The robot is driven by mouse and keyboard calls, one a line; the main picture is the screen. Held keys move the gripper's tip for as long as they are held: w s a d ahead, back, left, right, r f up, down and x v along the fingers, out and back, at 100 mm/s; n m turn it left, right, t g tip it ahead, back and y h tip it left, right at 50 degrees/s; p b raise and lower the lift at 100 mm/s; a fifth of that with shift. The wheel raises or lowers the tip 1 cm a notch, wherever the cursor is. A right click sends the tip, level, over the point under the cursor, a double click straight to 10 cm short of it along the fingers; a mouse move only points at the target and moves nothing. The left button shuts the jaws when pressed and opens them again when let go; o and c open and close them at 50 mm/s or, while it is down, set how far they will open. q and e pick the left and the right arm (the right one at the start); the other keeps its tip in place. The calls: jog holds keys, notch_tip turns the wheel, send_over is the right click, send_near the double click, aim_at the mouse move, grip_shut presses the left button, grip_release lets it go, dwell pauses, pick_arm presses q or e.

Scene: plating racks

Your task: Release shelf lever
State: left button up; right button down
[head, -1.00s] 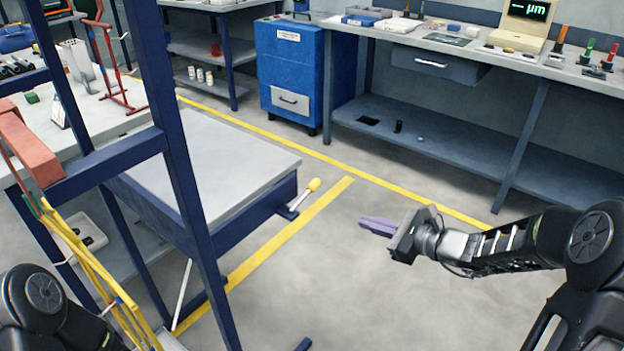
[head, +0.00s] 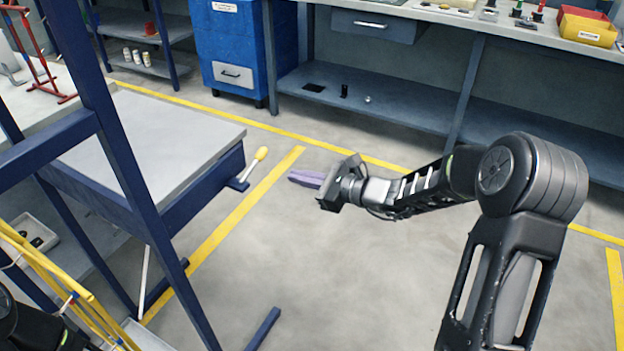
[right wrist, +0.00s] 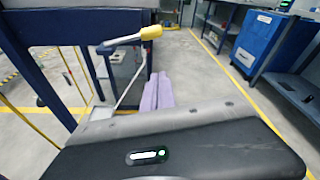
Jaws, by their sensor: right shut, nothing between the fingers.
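The shelf lever (head: 254,167) has a yellow knob on a pale rod and sits at the right front corner of the grey-topped shelf (head: 165,140). It points up and outward from a blue bracket. My right gripper (head: 293,177) is shut and empty, its purple fingers pointing left toward the lever, apart from it in the picture. In the right wrist view the lever (right wrist: 130,39) shows above and beyond the purple fingertips (right wrist: 158,76), with its yellow knob to the right. My left gripper is not in view; only a bit of my left arm shows at the lower left.
A blue cabinet (head: 235,50) and a workbench (head: 420,100) stand at the back. The floor between rack and bench is clear, marked with yellow lines.

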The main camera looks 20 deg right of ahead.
aim_at(253, 166)
pick_arm(q)
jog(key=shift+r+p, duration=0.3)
jog(key=shift+p, duration=0.05)
pick_arm(e)
jog(key=w+a+r, duration=0.2)
jog(key=w+a, duration=0.2)
jog(key=shift+a+r, duration=0.2)
jog(key=shift+r, duration=0.1)
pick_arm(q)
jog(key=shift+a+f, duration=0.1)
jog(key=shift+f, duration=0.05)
pick_arm(e)
jog(key=shift+w, duration=0.1)
